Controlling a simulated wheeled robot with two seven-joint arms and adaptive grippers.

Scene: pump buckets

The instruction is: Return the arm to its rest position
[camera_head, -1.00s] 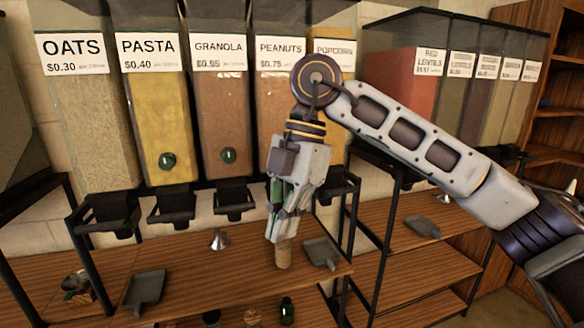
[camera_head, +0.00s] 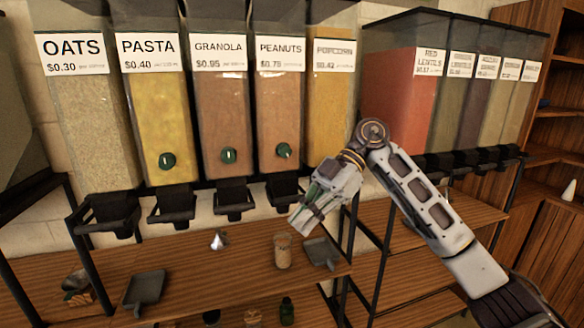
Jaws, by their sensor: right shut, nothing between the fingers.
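My right arm comes in from the lower right, bent at a joint in front of the shelving. My right gripper (camera_head: 303,216) points down and left and is shut and empty. It hangs in front of the lower part of the peanuts and popcorn dispensers, above the wooden shelf. A jar with brown contents (camera_head: 282,250) stands upright on the shelf below the gripper, apart from it. My left gripper is not in view.
Dispensers for oats (camera_head: 88,130), pasta (camera_head: 160,120), granola (camera_head: 221,110), peanuts (camera_head: 280,115) and popcorn (camera_head: 331,110) line the wall. The wooden shelf (camera_head: 215,275) holds grey scoops (camera_head: 145,288) (camera_head: 322,253) and a metal funnel (camera_head: 218,240). More dispensers, including red lentils (camera_head: 402,90), stand right.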

